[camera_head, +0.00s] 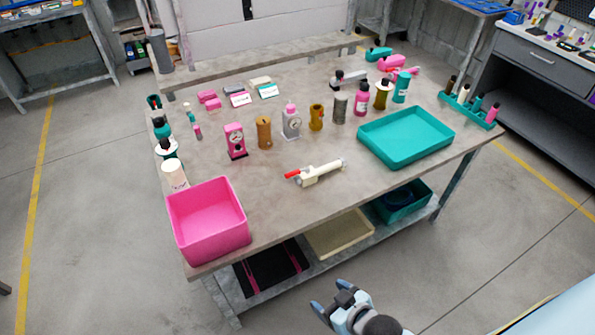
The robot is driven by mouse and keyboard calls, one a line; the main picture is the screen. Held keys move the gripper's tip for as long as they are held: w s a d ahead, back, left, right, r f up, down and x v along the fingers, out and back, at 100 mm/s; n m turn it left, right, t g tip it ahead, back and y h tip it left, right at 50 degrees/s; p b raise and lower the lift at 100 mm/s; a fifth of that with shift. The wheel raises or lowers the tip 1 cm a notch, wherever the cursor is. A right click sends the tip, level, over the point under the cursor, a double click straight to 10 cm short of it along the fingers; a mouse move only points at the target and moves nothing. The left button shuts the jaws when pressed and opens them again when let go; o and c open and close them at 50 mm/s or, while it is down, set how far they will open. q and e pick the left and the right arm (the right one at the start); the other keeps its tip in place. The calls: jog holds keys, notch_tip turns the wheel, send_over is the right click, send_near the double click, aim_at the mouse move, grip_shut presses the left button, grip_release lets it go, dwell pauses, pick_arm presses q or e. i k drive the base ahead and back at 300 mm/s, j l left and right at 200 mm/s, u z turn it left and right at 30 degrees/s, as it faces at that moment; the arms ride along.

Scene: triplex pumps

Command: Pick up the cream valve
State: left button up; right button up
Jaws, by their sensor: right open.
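The cream valve (321,172) lies on the grey table (300,222), near the middle of its front half. It has a cream body with a red handle (292,174) on its left end and a grey fitting at its right end. My right gripper (328,300) is at the bottom of the view, in front of the table and well apart from the valve. Its jaws are open and I see nothing between them. My left gripper is not in view.
A pink bin (208,216) stands left of the valve and a teal tray (440,121) lies to its right. Several bottles, gauges and cylinders stand behind it, including a pink gauge (235,141). The tabletop directly around the valve is clear.

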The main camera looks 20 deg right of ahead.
aim_at(305, 180)
jog(key=i+l, duration=0.15)
jog(key=l, duration=0.2)
jog(key=i+l, duration=0.1)
jog(key=l, duration=0.25)
jog(key=i+l, duration=0.15)
jog(key=l, duration=0.15)
jog(key=i+l+u, duration=0.1)
jog(key=l, duration=0.25)
jog(key=i+l, duration=0.15)
jog(key=l, duration=0.2)
jog(key=i+l, duration=0.15)
jog(key=l, duration=0.2)
